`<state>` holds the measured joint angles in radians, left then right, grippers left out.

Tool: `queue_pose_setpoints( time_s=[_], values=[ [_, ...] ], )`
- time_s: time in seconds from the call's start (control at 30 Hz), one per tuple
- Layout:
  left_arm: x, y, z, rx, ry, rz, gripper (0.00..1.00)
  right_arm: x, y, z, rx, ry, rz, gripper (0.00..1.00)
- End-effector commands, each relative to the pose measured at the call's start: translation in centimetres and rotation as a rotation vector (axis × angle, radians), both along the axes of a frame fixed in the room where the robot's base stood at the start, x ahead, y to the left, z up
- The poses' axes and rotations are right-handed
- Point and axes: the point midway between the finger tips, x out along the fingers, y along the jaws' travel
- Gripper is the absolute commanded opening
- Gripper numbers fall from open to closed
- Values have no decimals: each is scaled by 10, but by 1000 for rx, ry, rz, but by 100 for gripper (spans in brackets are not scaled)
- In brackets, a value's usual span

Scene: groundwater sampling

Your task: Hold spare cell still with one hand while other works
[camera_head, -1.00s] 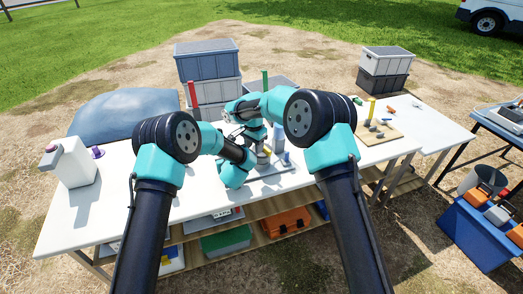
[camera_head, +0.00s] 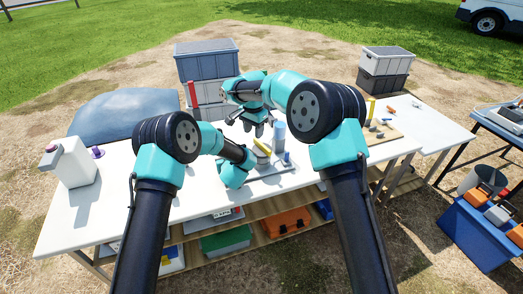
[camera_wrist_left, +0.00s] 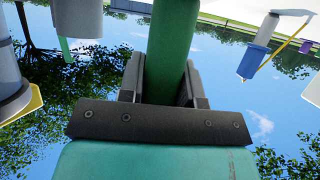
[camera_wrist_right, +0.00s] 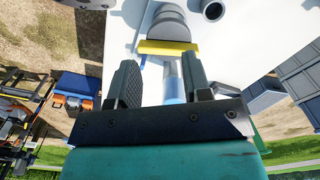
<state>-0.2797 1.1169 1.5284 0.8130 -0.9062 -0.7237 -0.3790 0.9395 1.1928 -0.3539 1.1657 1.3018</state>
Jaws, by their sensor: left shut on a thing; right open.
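My left gripper (camera_wrist_left: 160,95) is shut on a dark green cylinder (camera_wrist_left: 172,35), which runs between its fingers in the left wrist view. I cannot tell whether this is the spare cell. In the head view that grip is hidden behind my left wrist. My right gripper (camera_head: 258,127) is open and points down over the table. In the right wrist view, a yellow bar (camera_wrist_right: 167,47), a grey round part (camera_wrist_right: 168,20) and a pale blue cylinder (camera_wrist_right: 172,85) show beyond its open fingers (camera_wrist_right: 160,85). The yellow piece also shows in the head view (camera_head: 262,148).
A grey cylinder (camera_head: 279,135) stands close right of my right gripper. Stacked crates (camera_head: 207,62) stand behind. The table's (camera_head: 110,215) front left is clear.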

Motion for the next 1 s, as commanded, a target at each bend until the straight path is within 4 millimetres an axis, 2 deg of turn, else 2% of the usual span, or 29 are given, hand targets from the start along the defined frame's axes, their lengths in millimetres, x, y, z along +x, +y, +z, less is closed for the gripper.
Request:
queue_pose_setpoints(
  time_s=[0.27, 1.0],
  values=[
    [0, 0, 1, -2, -1, 1, 0, 6, -7, -2, 2, -11, 219, 45],
    [0, 0, 1, -2, -1, 1, 0, 32, -34, -9, -21, -59, 1159, 45]
  ],
)
